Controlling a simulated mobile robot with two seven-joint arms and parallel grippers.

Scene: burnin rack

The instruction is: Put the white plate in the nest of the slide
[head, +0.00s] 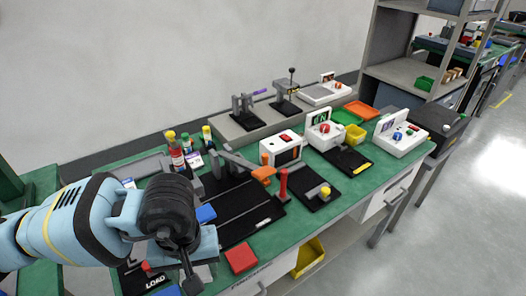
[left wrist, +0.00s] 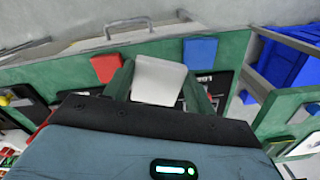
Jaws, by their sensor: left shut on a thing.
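My left gripper (head: 190,284) hangs over the near left part of the green bench. In the left wrist view the white plate (left wrist: 158,80) sits between the two fingers of this gripper (left wrist: 158,92), which is shut on it. In the head view the gripper and wrist cover most of the plate. A black fixture marked LOAD (head: 158,281) lies beside and below the gripper; its lettering also shows behind the plate in the left wrist view. I cannot make out the slide's nest clearly. My right gripper is not in view.
A black railed fixture (head: 245,212), a red post (head: 283,184) and bottles (head: 177,158) stand further back. White testers (head: 400,137) stand at the right. A blue bin (left wrist: 287,55) shows in the left wrist view.

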